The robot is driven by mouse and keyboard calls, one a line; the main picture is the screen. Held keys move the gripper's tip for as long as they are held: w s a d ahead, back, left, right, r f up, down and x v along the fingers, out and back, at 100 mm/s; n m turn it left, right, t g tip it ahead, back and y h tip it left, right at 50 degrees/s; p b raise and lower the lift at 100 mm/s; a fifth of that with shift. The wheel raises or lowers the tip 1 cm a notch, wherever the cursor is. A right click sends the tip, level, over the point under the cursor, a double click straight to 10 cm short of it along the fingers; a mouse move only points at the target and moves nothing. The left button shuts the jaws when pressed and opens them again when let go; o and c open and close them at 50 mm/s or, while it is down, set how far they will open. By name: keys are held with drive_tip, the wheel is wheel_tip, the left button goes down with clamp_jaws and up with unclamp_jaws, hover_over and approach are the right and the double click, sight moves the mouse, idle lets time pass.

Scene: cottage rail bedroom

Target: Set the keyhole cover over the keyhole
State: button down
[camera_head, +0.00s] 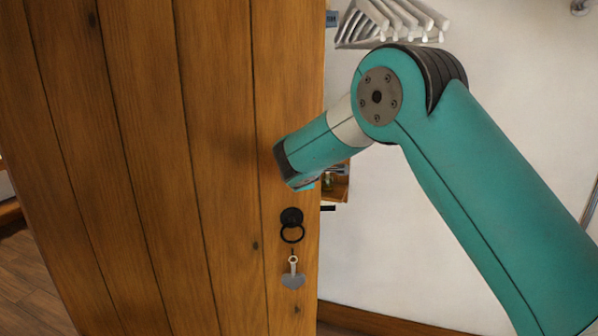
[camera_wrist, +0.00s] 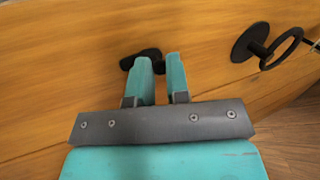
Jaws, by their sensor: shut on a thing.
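In the wrist view, a small black elongated piece (camera_wrist: 128,63), which looks like the keyhole cover, lies against the wooden door at my fingertips. My gripper (camera_wrist: 160,60) is shut on it, with the teal fingers on either side of its visible part. The fingers hide some of it, and I see no keyhole beside it. In the head view, my wrist hides the gripper and the cover; it is at the door's right side, above the ring handle.
The plank door (camera_head: 150,170) fills the left. A black ring handle (camera_head: 291,217) is below my wrist, also in the wrist view (camera_wrist: 249,42). A grey tag (camera_head: 293,281) with a pale loop hangs lower. White hangers (camera_head: 400,15) are behind the arm.

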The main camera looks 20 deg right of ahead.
idle(0.4)
drive_tip(key=c, duration=1.4)
unclamp_jaws()
drive_tip(key=b+v, duration=0.5)
drive_tip(key=v, duration=1.2)
drive_tip(key=shift+s, duration=0.2)
drive_tip(key=shift+a, duration=0.1)
